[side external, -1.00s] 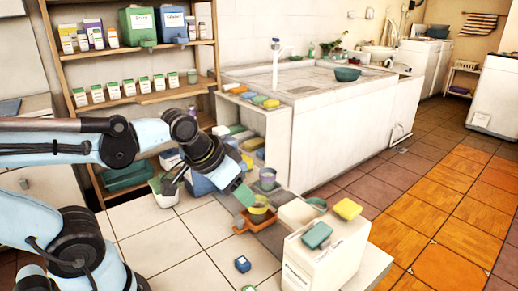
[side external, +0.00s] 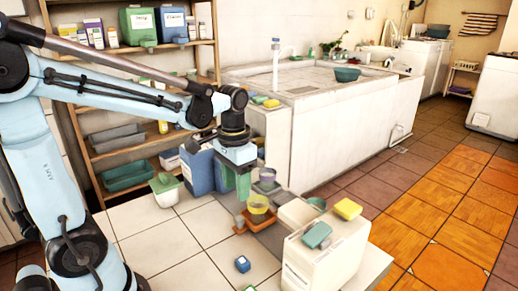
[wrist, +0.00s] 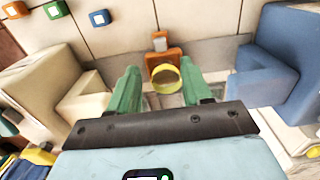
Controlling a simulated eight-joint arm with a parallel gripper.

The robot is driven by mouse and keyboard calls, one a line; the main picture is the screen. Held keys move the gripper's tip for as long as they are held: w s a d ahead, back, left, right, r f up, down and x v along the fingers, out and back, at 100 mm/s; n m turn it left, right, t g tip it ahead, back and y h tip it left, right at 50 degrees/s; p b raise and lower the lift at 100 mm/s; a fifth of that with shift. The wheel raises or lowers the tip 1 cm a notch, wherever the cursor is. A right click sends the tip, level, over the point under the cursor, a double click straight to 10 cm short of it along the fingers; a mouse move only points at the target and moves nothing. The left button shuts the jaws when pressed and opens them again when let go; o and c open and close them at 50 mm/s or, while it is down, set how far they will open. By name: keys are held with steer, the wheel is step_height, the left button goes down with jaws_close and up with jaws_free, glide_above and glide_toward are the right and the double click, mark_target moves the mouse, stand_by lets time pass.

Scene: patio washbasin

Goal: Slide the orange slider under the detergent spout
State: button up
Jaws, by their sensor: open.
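The orange slider (side external: 235,231) sits low on the tiled counter, with a yellow cup (side external: 258,203) on it. In the wrist view the orange slider (wrist: 160,55) lies ahead of the fingers, and the yellow cup (wrist: 165,72) shows between the fingertips. My gripper (side external: 243,190) points down just above and left of the cup. Its green fingers are apart and empty in the wrist view (wrist: 160,82); I cannot tell whether they touch the cup. A blue dispenser (side external: 200,172) and a cream dispenser (side external: 325,255) stand on either side; which one is detergent is not readable.
The blue dispenser (wrist: 275,70) is right in the wrist view and the cream dispenser (wrist: 55,85) left. A small blue block (side external: 242,264) lies on the tiles. The front left tiles are clear.

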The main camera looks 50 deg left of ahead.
mark_target(238, 218)
step_height(238, 218, down, 9)
stand_by(0.5)
jaws_close()
stand_by(0.4)
